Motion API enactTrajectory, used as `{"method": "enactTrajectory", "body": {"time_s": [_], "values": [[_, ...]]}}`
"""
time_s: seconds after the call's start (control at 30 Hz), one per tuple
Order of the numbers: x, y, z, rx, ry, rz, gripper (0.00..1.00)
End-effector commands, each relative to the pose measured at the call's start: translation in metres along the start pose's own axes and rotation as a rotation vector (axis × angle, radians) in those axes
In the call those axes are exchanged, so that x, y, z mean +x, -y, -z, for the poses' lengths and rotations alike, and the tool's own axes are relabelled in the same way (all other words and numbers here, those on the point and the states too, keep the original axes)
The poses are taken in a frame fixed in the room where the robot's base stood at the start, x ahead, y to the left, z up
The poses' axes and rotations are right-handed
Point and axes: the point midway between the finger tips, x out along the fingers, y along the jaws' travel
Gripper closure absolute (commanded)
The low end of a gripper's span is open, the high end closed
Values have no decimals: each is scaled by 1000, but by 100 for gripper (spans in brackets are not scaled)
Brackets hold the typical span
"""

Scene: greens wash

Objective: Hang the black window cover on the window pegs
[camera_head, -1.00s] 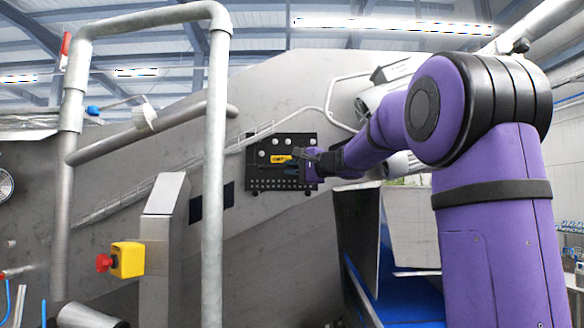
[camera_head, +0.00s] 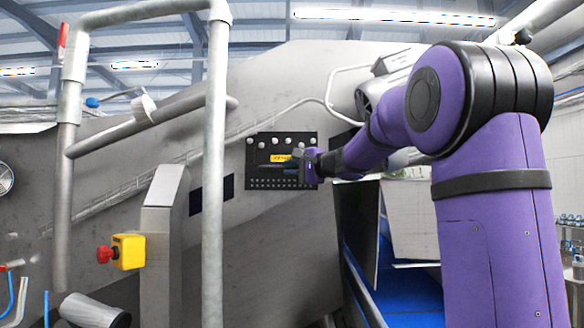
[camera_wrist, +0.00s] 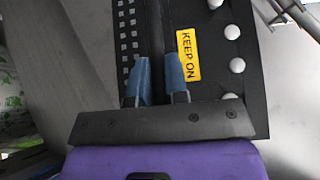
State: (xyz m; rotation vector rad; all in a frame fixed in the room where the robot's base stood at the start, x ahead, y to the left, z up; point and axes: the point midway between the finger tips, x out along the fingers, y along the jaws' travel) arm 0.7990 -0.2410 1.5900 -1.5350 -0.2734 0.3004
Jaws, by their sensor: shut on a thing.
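The black window cover (camera_head: 253,172) is upright against the sloping grey metal machine wall. It has a yellow KEEP ON label and rows of small square holes along its lower part. White round peg heads (camera_head: 275,141) show in front of its upper edge. In the wrist view several peg heads (camera_wrist: 237,65) stand out along that edge of the cover (camera_wrist: 208,85); I cannot tell how each sits in its hole. My gripper (camera_wrist: 158,72) is shut on the dark raised bar across the cover's middle, and it shows at the cover's right side in the head view (camera_head: 298,166).
A grey pipe frame (camera_head: 214,200) stands in front on the left. A post (camera_head: 158,225) with a yellow box and red button (camera_head: 128,251) is beside it. A blue-lined chute (camera_head: 400,300) lies below right. A thin conduit (camera_head: 300,107) runs above the cover.

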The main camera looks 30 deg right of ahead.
Motion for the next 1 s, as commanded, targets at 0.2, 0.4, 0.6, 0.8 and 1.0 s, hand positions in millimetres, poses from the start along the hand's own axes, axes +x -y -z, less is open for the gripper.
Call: {"method": "enactTrajectory", "body": {"time_s": [0.2,0.4,0.6,0.8,1.0], "values": [[0,0,0,0,0,0,100],[0,-2,0,0,0,1,100],[0,-7,0,-3,1,1,100],[1,-12,0,-4,0,4,100],[1,-17,0,-7,0,5,100]]}}
